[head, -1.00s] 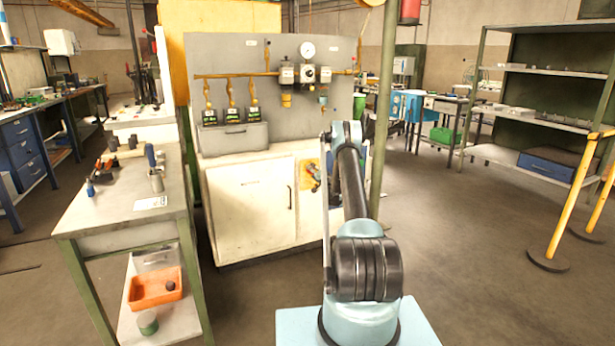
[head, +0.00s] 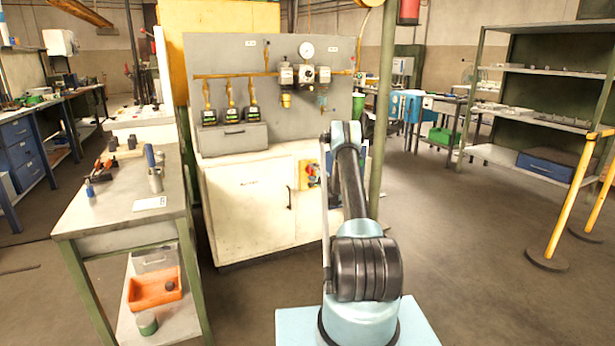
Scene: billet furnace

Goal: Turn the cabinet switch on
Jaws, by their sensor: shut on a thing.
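The cabinet switch (head: 309,171), a small red part on a yellow plate, is on the white cabinet front (head: 249,208), right of the door handle. My arm reaches forward from the bottom of the head view, and its upper end covers the area just right of the switch. My gripper (head: 317,174) shows only as a small, mostly hidden shape at the switch's right side, shut on the switch. Its fingertips and the exact angle of the switch are too small to make out.
Above the cabinet, a grey panel (head: 225,55) carries a gauge, valves and brass pipes. A green post (head: 384,110) stands just right of my arm. A workbench (head: 110,212) with tools is at left. Yellow barrier posts (head: 575,200) and shelving are at right, with clear floor between.

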